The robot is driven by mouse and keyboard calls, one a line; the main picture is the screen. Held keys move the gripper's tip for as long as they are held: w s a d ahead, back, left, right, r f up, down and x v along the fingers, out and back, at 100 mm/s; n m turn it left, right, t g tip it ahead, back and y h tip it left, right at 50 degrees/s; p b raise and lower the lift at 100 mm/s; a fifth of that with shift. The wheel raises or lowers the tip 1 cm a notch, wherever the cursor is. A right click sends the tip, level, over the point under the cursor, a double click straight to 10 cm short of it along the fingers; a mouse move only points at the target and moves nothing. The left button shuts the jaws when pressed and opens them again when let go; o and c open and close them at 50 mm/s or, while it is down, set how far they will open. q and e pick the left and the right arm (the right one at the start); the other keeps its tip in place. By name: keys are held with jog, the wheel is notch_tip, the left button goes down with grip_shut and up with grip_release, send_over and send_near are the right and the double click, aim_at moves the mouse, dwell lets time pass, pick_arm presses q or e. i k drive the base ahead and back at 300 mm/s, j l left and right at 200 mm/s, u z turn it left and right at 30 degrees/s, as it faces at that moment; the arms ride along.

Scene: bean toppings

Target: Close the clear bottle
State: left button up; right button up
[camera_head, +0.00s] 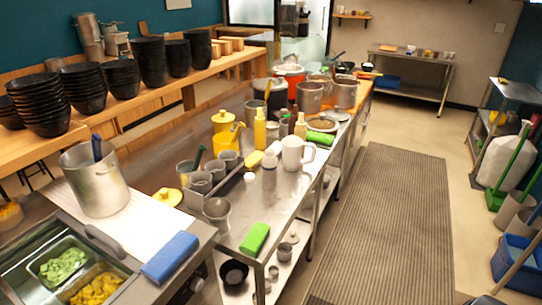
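A pale, greyish see-through bottle (269,172) stands upright on the steel table (285,197), in front of a white jug (293,153). Its top is whitish, but it is too small to tell whether a cap is on it. A small white object (249,179) sits on the table just left of the bottle; I cannot tell if it is a cap. Neither of my grippers is in view.
A yellow bottle (260,128), a yellow sponge (254,160) and a rack of metal cups (202,182) stand around the bottle. A green sponge (254,238) lies near the table's front end. A striped floor mat (385,225) lies clear to the right.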

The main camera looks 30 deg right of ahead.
aim_at(269, 161)
jog(key=k+z, duration=0.1)
jog(key=z, duration=0.9)
